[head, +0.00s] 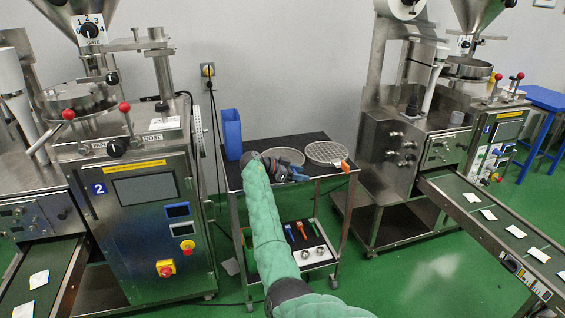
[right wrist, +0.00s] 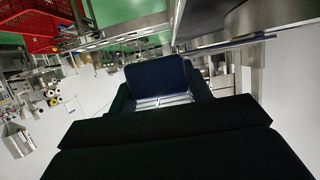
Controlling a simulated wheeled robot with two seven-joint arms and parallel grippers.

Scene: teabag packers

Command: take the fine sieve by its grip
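A pale round fine sieve (head: 289,155) lies on the top of the cart, beside a sieve with visible larger holes (head: 324,152) and an orange grip (head: 345,166). My right arm, in a green sleeve, reaches over the cart. My right gripper (head: 296,174) is at the near side of the fine sieve, and the arm and gripper largely hide its grip there. In the right wrist view a dark blue block (right wrist: 157,75), seemingly the grip, shows between the fingers, which stand apart. I cannot tell whether they press on it. My left gripper is not in view.
A blue bin (head: 232,134) stands at the left of the cart top (head: 305,140). Its lower tray (head: 322,262) holds small coloured tools and round metal pieces. Packing machines stand left (head: 150,225) and right (head: 382,150).

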